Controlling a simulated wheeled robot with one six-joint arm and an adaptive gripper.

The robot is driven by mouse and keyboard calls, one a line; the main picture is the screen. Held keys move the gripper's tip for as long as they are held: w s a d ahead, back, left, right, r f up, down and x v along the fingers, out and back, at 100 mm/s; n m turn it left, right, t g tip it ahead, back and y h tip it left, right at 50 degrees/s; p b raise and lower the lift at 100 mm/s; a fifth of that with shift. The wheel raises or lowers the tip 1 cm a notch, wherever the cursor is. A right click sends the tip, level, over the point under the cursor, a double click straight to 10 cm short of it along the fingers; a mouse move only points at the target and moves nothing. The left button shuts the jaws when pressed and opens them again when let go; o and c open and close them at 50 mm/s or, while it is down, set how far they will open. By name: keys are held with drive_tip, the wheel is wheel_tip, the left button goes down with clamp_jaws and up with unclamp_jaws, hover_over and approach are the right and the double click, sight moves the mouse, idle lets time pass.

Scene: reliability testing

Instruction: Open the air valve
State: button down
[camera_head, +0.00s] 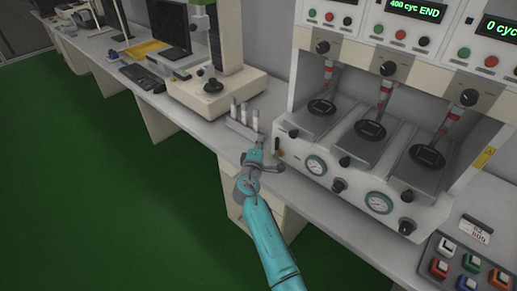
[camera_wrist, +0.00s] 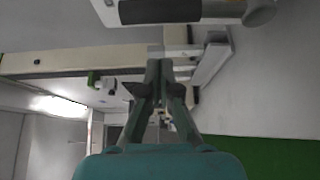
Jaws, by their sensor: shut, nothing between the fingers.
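The test machine (camera_head: 362,205) has a pale front panel with round gauges and black knobs. A small part with an orange and dark handle (camera_head: 279,153) sits at its left end; it may be the air valve, but it is too small to be sure. My gripper (camera_head: 254,152) is just left of this part, above the bench edge, and any contact cannot be made out. In the wrist view my gripper (camera_wrist: 158,66) has its fingers together with nothing between them.
A rack with several pale cylinders (camera_head: 243,113) stands on the bench just behind my gripper. A pale instrument (camera_head: 215,92) stands further left. A box with coloured buttons (camera_head: 466,265) is at the right. The green floor (camera_head: 130,220) is clear.

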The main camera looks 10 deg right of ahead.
sight(277, 148)
drive_tip(key=s+d, duration=0.2)
drive_tip(key=d, duration=0.1)
drive_tip(key=shift+s, duration=0.3)
